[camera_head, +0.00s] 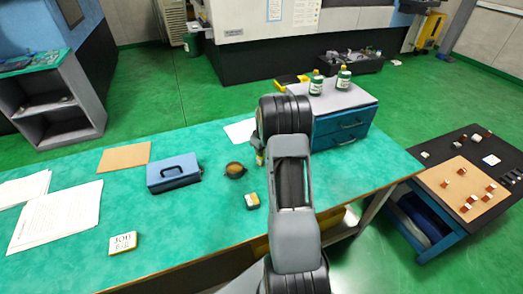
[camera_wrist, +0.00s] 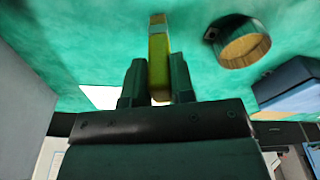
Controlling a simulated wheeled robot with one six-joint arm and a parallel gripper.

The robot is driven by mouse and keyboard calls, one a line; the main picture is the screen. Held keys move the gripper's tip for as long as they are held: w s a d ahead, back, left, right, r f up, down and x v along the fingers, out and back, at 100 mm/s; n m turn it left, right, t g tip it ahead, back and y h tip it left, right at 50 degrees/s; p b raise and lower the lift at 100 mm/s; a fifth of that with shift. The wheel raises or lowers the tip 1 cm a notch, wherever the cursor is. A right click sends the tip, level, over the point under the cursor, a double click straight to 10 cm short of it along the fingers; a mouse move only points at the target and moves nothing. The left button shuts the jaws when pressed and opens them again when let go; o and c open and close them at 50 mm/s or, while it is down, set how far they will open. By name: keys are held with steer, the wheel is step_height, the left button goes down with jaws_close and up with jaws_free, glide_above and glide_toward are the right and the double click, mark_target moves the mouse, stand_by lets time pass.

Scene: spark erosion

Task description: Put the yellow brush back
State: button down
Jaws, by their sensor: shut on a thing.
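The yellow brush (camera_wrist: 159,55) is between the two fingers of my gripper (camera_wrist: 157,78) in the wrist view. My gripper is shut on it, and its far end points out past the fingertips over the green table. In the head view my arm hides most of the gripper, and only a small yellowish bit of the brush (camera_head: 259,158) shows at the arm's left edge. A round dark cup with a tan inside (camera_head: 235,170) stands on the table just left of my gripper. The cup also shows in the wrist view (camera_wrist: 245,47), apart from the brush.
A blue box with a handle (camera_head: 174,173) stands left of the cup. A grey-topped blue drawer unit (camera_head: 341,124) bearing bottles (camera_head: 316,84) stands behind my arm. The table's left front holds papers (camera_head: 55,218) and a sign (camera_head: 123,243).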

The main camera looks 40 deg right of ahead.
steer(key=c, duration=1.4)
jaws_free()
steer(key=shift+f, duration=0.2)
steer(key=o, duration=0.4)
steer(key=shift+r, duration=0.1)
step_height(320, 180, up, 12)
steer(key=s, duration=0.1)
steer(key=s+a+r+t, duration=0.1)
steer(key=s+a+r, duration=0.2)
steer(key=a, duration=0.4)
steer(key=s+a+r, duration=0.3)
steer(key=a+r, duration=0.1)
steer(key=a, duration=0.3)
steer(key=shift+m+t, duration=0.7)
steer(key=shift+m, duration=0.1)
steer(key=s+a, duration=0.4)
steer(key=s+a+f, duration=0.1)
steer(key=s+a, duration=0.2)
steer(key=s, duration=0.2)
steer(key=s+a, duration=0.4)
steer(key=s, duration=0.1)
steer(key=shift+s+a+f+b, duration=0.2)
steer(key=shift+a+f+b, duration=0.05)
steer(key=shift+a+b, duration=0.15)
